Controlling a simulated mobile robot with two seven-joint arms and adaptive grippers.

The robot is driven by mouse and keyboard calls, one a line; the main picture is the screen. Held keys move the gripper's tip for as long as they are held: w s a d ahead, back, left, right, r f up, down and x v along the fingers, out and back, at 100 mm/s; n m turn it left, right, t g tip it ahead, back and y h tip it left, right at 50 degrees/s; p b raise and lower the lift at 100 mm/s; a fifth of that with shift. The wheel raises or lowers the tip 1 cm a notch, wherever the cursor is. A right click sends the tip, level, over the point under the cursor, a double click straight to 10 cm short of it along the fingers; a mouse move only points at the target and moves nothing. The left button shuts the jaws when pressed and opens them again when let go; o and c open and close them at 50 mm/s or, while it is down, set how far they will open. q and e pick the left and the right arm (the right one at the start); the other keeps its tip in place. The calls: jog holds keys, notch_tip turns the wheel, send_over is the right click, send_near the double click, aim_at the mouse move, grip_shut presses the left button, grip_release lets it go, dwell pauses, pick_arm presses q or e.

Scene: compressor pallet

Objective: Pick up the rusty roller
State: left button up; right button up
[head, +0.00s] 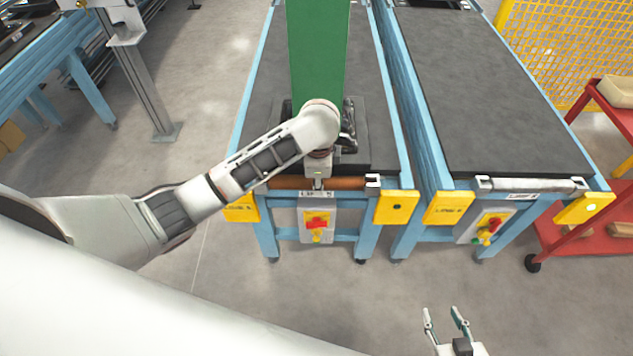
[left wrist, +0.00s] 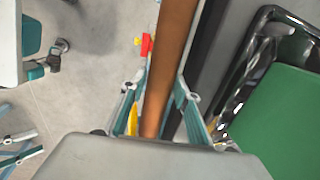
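The rusty roller (head: 345,183) is an orange-brown bar across the near end of the left conveyor. In the left wrist view the roller (left wrist: 172,50) runs lengthwise between the fingers of my left gripper (left wrist: 160,88). These fingers stand apart, one on each side of the roller, and I see no clear grip on it. In the head view my left gripper (head: 318,181) points down at the roller, and the wrist hides most of the fingers. My right gripper (head: 443,318) is open and empty, low over the floor at the front.
A tall green object (head: 318,50) on a black base stands on the left conveyor (head: 265,90), close behind the roller. A switch box (head: 316,222) hangs below it. A second conveyor (head: 490,100) with a grey roller (head: 530,184) stands to the right, beside a red cart (head: 590,235).

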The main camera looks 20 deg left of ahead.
pick_arm(q)
jog(key=shift+a+f, duration=0.1)
jog(key=shift+f, duration=0.05)
jog(key=shift+w, duration=0.1)
grip_shut()
jog(key=shift+r, duration=0.2)
